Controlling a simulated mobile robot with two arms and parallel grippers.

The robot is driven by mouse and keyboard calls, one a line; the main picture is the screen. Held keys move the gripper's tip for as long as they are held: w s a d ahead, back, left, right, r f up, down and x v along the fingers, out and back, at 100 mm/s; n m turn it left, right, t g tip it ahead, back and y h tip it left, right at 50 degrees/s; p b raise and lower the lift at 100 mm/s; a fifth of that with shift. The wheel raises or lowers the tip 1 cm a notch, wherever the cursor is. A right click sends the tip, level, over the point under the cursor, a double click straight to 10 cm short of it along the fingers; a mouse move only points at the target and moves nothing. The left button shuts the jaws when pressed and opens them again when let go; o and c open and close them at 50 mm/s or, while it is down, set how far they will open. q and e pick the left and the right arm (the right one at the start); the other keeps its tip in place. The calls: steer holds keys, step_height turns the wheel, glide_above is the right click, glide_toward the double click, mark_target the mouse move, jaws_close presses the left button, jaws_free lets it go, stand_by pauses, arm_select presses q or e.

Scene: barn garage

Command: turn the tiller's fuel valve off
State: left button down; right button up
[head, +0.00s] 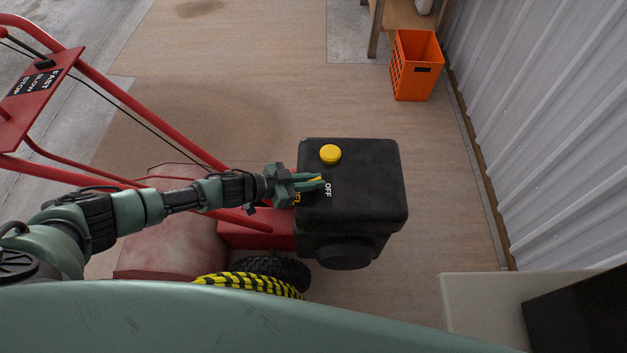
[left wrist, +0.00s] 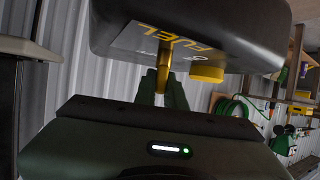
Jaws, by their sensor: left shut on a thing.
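The red tiller carries a black engine block (head: 360,185) with a yellow round cap (head: 330,154) on top. My left gripper (head: 318,184) is at the block's left side, its fingers shut on the yellow fuel valve (left wrist: 166,58). Beside the fingers is a white OFF label (head: 327,190), and part of a yellow FUEL label (head: 296,199) shows. The left wrist view shows the left gripper (left wrist: 163,80) with the yellow valve between its fingertips, near the FUEL lettering. The fingers hide most of the valve in the head view, so its exact angle is unclear. My right gripper is not in view.
Red tiller handlebars (head: 130,103) and a control panel (head: 38,95) rise at the left. A black wheel (head: 278,270) is below the engine. An orange crate (head: 415,68) stands by the corrugated wall (head: 555,110). The floor behind the engine is clear.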

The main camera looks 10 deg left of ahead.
arm_select(q)
steer(key=m+g+h+b, duration=0.1)
steer(key=m+g+b, duration=0.1)
steer(key=m+g, duration=0.1)
steer(key=shift+w+f+h+b, duration=0.1)
steer(key=shift+w+h+b, duration=0.05)
steer(key=shift+h+b, duration=0.15)
steer(key=shift+m+g+h+b, duration=0.3)
steer(key=shift+m+g+b, duration=0.45)
steer(key=shift+m+g, duration=0.2)
steer(key=shift+d, duration=0.1)
steer(key=c, duration=1.5)
jaws_free()
steer(key=v, duration=0.8)
steer(key=shift+b, duration=0.3)
